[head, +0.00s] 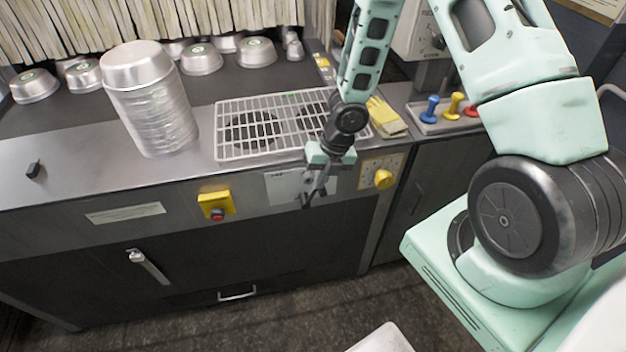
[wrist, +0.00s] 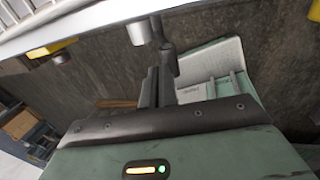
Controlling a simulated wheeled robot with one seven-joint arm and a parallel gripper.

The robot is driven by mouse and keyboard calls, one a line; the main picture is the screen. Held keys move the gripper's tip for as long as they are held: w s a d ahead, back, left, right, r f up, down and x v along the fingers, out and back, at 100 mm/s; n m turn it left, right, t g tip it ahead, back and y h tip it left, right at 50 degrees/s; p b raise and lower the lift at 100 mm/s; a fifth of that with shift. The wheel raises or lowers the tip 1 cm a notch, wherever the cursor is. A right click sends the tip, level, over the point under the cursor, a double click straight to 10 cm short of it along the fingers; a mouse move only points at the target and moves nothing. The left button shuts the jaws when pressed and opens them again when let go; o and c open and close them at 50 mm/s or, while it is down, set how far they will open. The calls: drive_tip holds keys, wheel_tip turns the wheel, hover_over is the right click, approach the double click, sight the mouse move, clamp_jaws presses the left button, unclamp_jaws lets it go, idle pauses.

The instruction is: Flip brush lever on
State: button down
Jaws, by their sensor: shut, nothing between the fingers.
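A silver lever (head: 148,265) sticks out from the dark lower front of the counter, at the left in the head view. A small black switch-like lever (head: 34,170) stands on the counter top at far left. No readable label tells which is the brush lever. My gripper (head: 307,197) is shut and empty, pointing down in front of the counter's control panel, right of and above the silver lever and apart from it. The shut dark fingers (wrist: 162,55) also show in the wrist view, near a pale cylindrical part (wrist: 138,32) that I cannot identify.
A yellow box with a red button (head: 216,206) and a yellow knob (head: 383,179) sit on the front panel. A white grate (head: 228,150), a tall wrapped stack of pans (head: 150,110) and yellow gloves (head: 385,116) are on top.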

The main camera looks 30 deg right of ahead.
drive_tip(key=shift+s+d+f+y+b, duration=0.1)
drive_tip(key=shift+s+d+f+y, duration=0.15)
drive_tip(key=shift+d, duration=0.25)
drive_tip(key=shift+s+d+f+y+b, duration=0.15)
drive_tip(key=shift+d+f+y, duration=0.1)
drive_tip(key=shift+d+y, duration=0.15)
drive_tip(key=shift+s+d+f+y+b, duration=0.15)
drive_tip(key=shift+d+f+y, duration=0.1)
drive_tip(key=shift+d, duration=0.3)
drive_tip(key=shift+s+d+f, duration=0.1)
drive_tip(key=shift+d, duration=0.05)
drive_tip(key=shift+t, duration=0.3)
drive_tip(key=r+p, duration=0.1)
drive_tip(key=a+r+p, duration=0.1)
drive_tip(key=r, duration=0.1)
drive_tip(key=w+a+r+p, duration=0.1)
drive_tip(key=r, duration=0.1)
drive_tip(key=shift+a, duration=0.15)
drive_tip(key=s+d+r+p, duration=0.1)
drive_tip(key=s+d+r, duration=0.1)
drive_tip(key=d+r, duration=0.4)
drive_tip(key=shift+d+r+p, duration=0.15)
drive_tip(key=shift+p, duration=0.25)
